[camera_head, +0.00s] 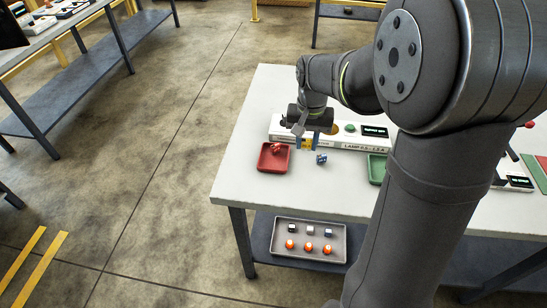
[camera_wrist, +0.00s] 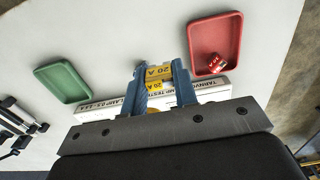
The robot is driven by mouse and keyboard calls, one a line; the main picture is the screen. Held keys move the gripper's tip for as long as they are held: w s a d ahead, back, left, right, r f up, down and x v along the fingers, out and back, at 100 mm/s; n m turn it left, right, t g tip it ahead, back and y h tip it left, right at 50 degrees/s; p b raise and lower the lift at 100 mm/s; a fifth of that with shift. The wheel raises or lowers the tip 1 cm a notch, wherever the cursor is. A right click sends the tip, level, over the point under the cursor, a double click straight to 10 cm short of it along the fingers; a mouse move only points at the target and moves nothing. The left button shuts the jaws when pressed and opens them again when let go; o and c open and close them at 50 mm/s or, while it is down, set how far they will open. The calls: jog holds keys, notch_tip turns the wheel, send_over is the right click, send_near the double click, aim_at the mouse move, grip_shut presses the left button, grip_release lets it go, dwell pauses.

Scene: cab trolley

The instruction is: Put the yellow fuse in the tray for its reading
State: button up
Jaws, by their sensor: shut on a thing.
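My gripper (camera_head: 308,146) is shut on the yellow fuse (camera_wrist: 157,74), which is marked 20 A and shows between the blue fingers (camera_wrist: 158,80) in the wrist view. In the head view the gripper is above the table, between the red tray (camera_head: 261,167) and the tester (camera_head: 286,131). The red tray holds a red fuse (camera_head: 277,148); both show in the wrist view, the tray (camera_wrist: 235,30) at upper right. The green tray (camera_head: 375,166) is partly hidden by my arm in the head view; the wrist view shows it empty (camera_wrist: 62,82). The tester's display (camera_head: 375,132) is too small to read.
The tester has a yellow round spot (camera_head: 333,130) and a green one (camera_head: 350,128). A grey tray (camera_head: 283,254) with several small parts sits on the lower shelf.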

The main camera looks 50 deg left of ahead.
send_over(273, 165)
notch_tip(273, 165, down, 6)
jog(key=shift+r, duration=0.2)
jog(key=shift+f, duration=2)
jog(key=shift+f, duration=0.2)
jog(key=o, duration=0.9)
jog(key=shift+o, duration=0.2)
jog(key=shift+r, duration=0.1)
notch_tip(273, 165, up, 12)
